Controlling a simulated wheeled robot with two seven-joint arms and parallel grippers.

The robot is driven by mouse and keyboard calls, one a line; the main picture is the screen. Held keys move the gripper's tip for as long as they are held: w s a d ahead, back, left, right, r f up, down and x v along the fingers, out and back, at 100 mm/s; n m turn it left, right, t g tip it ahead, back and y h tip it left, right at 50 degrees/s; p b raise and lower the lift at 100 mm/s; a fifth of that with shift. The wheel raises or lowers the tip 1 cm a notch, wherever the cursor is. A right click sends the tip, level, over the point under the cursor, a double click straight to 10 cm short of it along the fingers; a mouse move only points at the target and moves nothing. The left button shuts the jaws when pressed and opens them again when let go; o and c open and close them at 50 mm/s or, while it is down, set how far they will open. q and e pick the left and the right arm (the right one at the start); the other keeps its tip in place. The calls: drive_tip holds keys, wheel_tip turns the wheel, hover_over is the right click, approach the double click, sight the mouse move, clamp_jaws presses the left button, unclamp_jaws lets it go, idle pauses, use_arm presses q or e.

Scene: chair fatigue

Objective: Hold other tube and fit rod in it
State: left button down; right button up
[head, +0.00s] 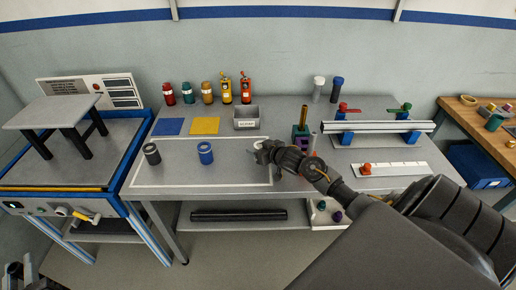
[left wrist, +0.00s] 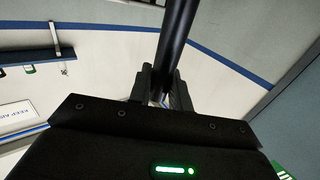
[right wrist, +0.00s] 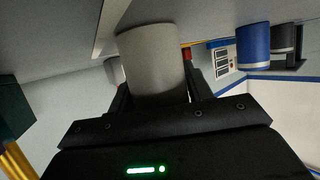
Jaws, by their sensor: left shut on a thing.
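A grey tube (right wrist: 153,65) stands between the fingers of my right gripper (right wrist: 158,95) in the right wrist view; the fingers look open around it, and contact is unclear. In the head view the right gripper (head: 262,150) is at the front middle of the table, largely hiding this tube. A blue tube (head: 205,153) and a black tube (head: 152,154) stand to its left; both also show in the right wrist view (right wrist: 253,48) (right wrist: 285,42). My left gripper (left wrist: 160,90) is shut on a black rod (left wrist: 177,35). In the head view it is partly visible at the bottom left (head: 22,273), away from the tubes.
Several bottles (head: 207,92), a grey bin (head: 246,118) and blue and yellow mats (head: 204,126) lie behind the tubes. A side station with a stool-like piece (head: 55,112) is at the left.

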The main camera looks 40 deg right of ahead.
drive_tip(key=o, duration=0.4)
drive_tip(key=v, duration=1.2)
drive_tip(key=shift+r, duration=0.1)
drive_tip(key=shift+s+d, duration=0.1)
